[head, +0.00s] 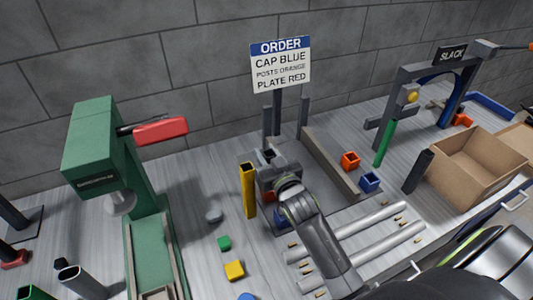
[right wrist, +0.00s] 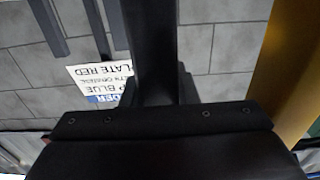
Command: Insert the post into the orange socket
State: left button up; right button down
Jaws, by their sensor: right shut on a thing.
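My right gripper (head: 272,178) is at the middle of the bench, shut on a dark grey square post. The top of the dark post (head: 268,155) shows just above the jaws in the head view. In the right wrist view the dark post (right wrist: 155,45) runs up the middle of the picture. An orange socket (head: 268,196) shows partly just below the gripper; whether the post touches it is hidden. A second orange socket (head: 350,160) stands open to the right of the gripper. My left gripper is not in view.
A yellow post (head: 248,190) stands close left of the gripper. Blue sockets (head: 370,181) sit nearby, one partly hidden by my arm. The order sign (head: 281,63) stands behind. A green press (head: 110,165) is at left, a cardboard box (head: 470,165) at right.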

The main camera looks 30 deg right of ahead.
jog(key=shift+f, duration=0.25)
jog(key=c, duration=1.1)
grip_release()
jog(key=shift+o, duration=0.2)
jog(key=shift+s+f, duration=0.1)
jog(key=s+a+b, duration=0.1)
jog(key=s+b, duration=0.2)
jog(key=s, duration=1.4)
jog(key=shift+b, duration=0.4)
jog(key=shift+s, duration=0.15)
